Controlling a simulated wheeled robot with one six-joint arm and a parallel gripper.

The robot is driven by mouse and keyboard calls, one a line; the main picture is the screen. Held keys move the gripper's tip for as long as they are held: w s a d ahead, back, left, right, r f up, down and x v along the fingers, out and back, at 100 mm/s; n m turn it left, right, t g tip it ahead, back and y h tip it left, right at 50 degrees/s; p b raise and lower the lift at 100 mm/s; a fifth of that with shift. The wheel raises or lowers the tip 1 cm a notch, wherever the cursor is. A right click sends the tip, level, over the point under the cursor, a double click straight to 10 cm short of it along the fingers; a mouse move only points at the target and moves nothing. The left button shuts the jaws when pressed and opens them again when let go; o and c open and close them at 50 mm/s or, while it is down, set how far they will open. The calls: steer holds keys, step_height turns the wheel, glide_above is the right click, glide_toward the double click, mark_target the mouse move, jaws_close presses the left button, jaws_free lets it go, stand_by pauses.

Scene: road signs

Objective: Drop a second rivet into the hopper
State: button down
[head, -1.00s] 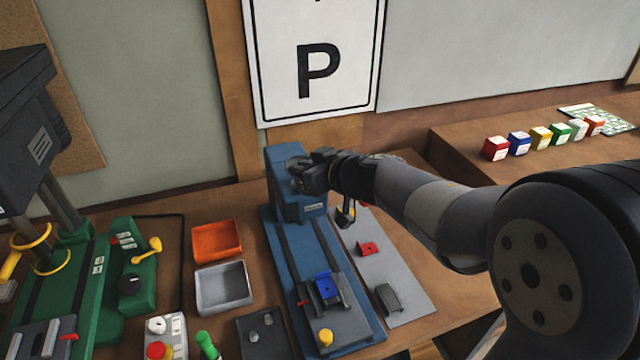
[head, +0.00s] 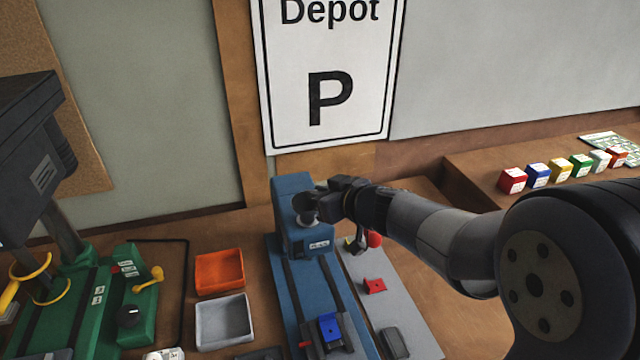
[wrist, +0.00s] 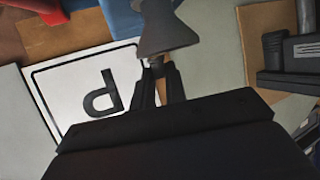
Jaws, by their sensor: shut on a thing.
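The gripper is shut on a small rivet (wrist: 157,64), mostly hidden between the fingertips. I cannot tell how far the rivet is over the hopper mouth.
An orange tray (head: 219,271) and a grey tray (head: 224,321) sit left of the blue machine. A green machine (head: 100,300) stands further left. A grey plate with a red bracket (head: 374,286) lies right. Coloured blocks (head: 560,170) line the table at back right.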

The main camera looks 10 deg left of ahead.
steer(key=shift+f, duration=0.15)
steer(key=c, duration=1.4)
jaws_free()
steer(key=shift+o, duration=0.2)
steer(key=shift+s+d, duration=0.1)
steer(key=v, duration=1)
steer(key=shift+s+d, duration=0.15)
steer(key=shift+d, duration=0.05)
steer(key=shift+a, duration=0.1)
